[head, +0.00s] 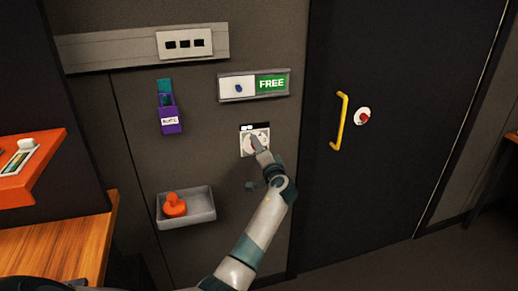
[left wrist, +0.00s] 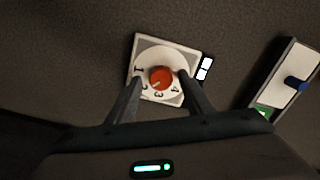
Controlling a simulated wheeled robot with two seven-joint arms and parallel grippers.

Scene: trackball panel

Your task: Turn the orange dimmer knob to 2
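The orange dimmer knob (left wrist: 161,78) sits on a white dial plate (left wrist: 143,57) marked 1, 2, 3 and 4. A pale mark shows on its lower-left side, too small to tell exactly which number it points to. My left gripper (left wrist: 160,77) is open, with one finger on each side of the knob and gaps visible. In the head view the dial plate (head: 246,150) is on the wall, and my left gripper (head: 258,142) is in front of it, hiding the knob. My right gripper is not in view.
A FREE sign slider (head: 254,85) is above the dial. A grey tray (head: 201,216) holding an orange object (head: 175,205) is below left. A purple holder (head: 170,115) hangs at left. A door with a yellow handle (head: 341,121) is at right.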

